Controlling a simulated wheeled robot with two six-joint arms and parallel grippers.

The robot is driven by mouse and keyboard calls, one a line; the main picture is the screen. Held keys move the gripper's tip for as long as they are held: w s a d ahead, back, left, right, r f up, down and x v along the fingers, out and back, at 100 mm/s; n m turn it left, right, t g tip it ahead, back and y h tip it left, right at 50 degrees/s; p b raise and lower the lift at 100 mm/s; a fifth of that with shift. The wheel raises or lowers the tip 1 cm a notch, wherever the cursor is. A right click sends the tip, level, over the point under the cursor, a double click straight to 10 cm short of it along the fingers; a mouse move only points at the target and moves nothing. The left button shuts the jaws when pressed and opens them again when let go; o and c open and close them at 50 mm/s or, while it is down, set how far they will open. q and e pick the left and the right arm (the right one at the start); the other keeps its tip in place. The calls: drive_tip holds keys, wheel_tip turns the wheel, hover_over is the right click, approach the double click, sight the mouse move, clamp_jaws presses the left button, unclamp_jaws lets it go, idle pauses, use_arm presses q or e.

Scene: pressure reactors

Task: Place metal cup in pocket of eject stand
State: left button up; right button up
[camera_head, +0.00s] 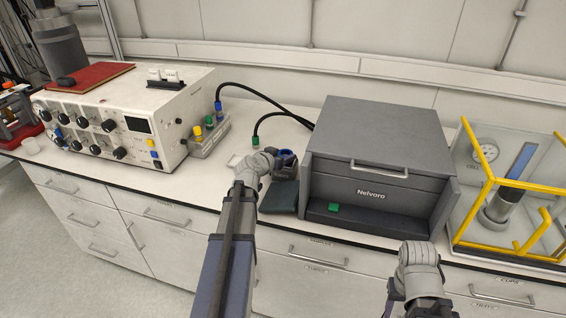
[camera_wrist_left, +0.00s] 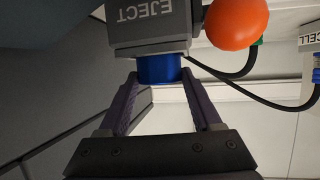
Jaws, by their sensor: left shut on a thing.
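The eject stand, a dark grey block (camera_head: 284,174), stands on the bench left of the Nelvaro box. Its EJECT label (camera_wrist_left: 148,14) shows upside down in the left wrist view. A blue cylinder (camera_wrist_left: 160,69), which looks like the cup, sits against the stand's top face; in the head view its round blue rim (camera_head: 287,155) shows. My left gripper (camera_wrist_left: 158,78) is shut on this blue cup, one finger on each side. How deep the cup sits in the pocket is hidden. My right arm's wrist (camera_head: 420,256) is in front of the bench; its fingers are not clear.
An orange ball knob (camera_wrist_left: 237,23) is close beside the stand. The Nelvaro box (camera_head: 378,160) rises just right of it, with a dark flat pad (camera_head: 282,197) in front. A control box with knobs (camera_head: 130,112) is at left, a yellow-framed enclosure (camera_head: 505,190) at right. Black cables run behind.

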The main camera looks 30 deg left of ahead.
use_arm(q)
drive_tip(key=shift+f, duration=0.15)
drive_tip(key=o, duration=1.1)
drive_tip(key=shift+f, duration=0.1)
drive_tip(key=shift+c, duration=0.2)
drive_tip(key=o, duration=0.5)
drive_tip(key=shift+c, duration=0.2)
drive_tip(key=shift+r, duration=0.35)
drive_tip(key=p+v, duration=0.5)
drive_tip(key=v, duration=0.7)
drive_tip(key=shift+d+f, duration=0.1)
